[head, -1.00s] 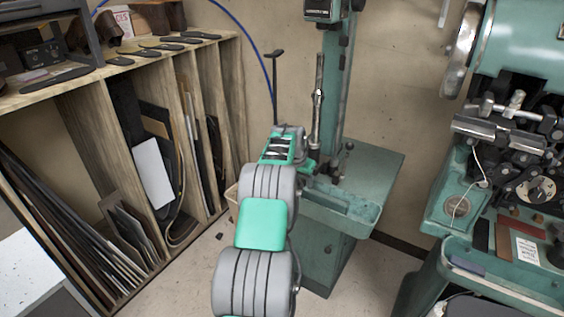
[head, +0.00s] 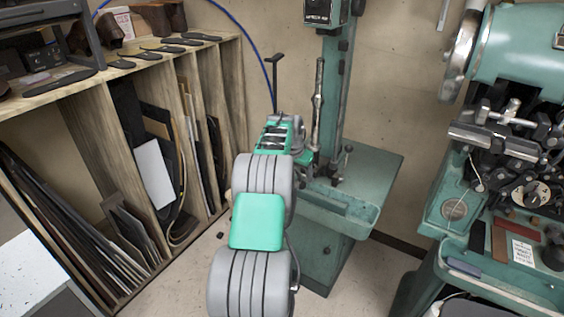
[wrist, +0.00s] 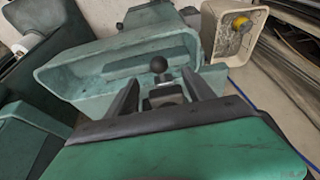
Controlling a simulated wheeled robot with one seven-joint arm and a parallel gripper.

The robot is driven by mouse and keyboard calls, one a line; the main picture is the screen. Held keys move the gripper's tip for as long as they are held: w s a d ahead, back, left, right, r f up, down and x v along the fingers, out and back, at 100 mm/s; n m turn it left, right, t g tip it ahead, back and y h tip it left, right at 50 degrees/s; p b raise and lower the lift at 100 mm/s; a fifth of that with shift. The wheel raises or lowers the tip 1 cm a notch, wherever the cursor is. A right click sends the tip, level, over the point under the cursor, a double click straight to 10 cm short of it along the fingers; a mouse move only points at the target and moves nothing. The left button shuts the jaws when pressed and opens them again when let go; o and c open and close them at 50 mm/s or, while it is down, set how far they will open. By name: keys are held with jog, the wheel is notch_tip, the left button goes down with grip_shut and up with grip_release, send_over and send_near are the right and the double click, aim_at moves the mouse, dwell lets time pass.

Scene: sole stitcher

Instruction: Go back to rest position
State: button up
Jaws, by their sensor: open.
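My arm reaches forward in the head view toward a green column machine (head: 338,110) with a tray-like base (head: 345,212). My gripper (wrist: 158,80) shows in the wrist view with its two dark fingers apart and nothing held between them. The green tray (wrist: 85,80) lies beyond and around the fingers in the wrist view. In the head view my arm's wrist hides the fingers.
A wooden shelf unit (head: 172,150) with upright sheets and soles on top stands at the left. A green stitching machine (head: 510,90) stands at the right. A beige bin with a yellow item (wrist: 234,32) is beside the tray in the wrist view. Some floor is clear near the shelf.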

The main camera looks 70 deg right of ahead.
jog(key=shift+a+r, duration=0.2)
jog(key=shift+r, duration=0.3)
